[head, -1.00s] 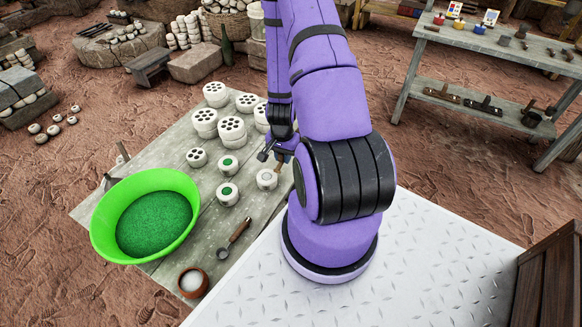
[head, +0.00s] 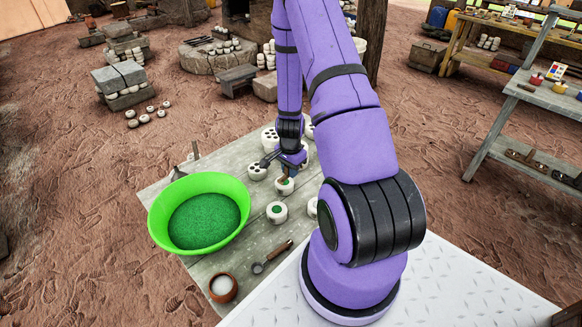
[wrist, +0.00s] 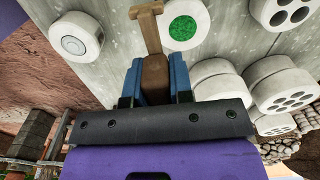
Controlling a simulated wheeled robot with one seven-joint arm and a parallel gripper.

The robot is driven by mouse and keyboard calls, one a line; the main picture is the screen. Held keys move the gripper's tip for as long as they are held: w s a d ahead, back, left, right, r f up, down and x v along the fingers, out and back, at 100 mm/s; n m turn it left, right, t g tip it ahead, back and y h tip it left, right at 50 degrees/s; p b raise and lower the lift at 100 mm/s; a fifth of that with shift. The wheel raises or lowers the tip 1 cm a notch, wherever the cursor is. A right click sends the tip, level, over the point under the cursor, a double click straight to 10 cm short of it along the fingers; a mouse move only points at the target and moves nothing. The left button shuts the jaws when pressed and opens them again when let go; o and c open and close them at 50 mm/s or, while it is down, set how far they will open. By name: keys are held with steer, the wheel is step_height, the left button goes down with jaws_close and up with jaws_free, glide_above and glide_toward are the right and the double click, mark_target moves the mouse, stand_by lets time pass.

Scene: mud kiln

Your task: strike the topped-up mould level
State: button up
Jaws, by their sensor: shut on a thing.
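My gripper (head: 290,168) is shut on a small brown wooden T-shaped striker. In the wrist view its blue fingers (wrist: 153,82) clasp the striker's handle, and the crossbar (wrist: 146,9) points away from the gripper. A round white mould with green fill (head: 285,186) is just below the tool in the head view. In the wrist view that mould (wrist: 183,26) is close to the right of the crossbar; I cannot tell whether they touch. A second green-filled mould (head: 277,213) stands nearer. A pale-filled mould (wrist: 76,38) is at the wrist view's upper left.
A bright green basin (head: 165,232) of green powder stands at the table's left. A spoon (head: 271,257) and a brown pot (head: 222,288) with white contents lie in front. Stacked white holed blocks (wrist: 285,85) stand behind the moulds. Bare grey table (head: 232,170) shows between.

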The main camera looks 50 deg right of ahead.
mark_target(290, 185)
steer(key=shift+f, duration=2.45)
steer(key=shift+f, duration=0.2)
steer(key=shift+w, duration=0.1)
steer(key=shift+w, duration=0.85)
steer(key=shift+w, duration=0.25)
steer(key=shift+w, duration=0.75)
steer(key=shift+w, duration=0.2)
steer(key=shift+w+a, duration=0.1)
steer(key=shift+w, duration=0.7)
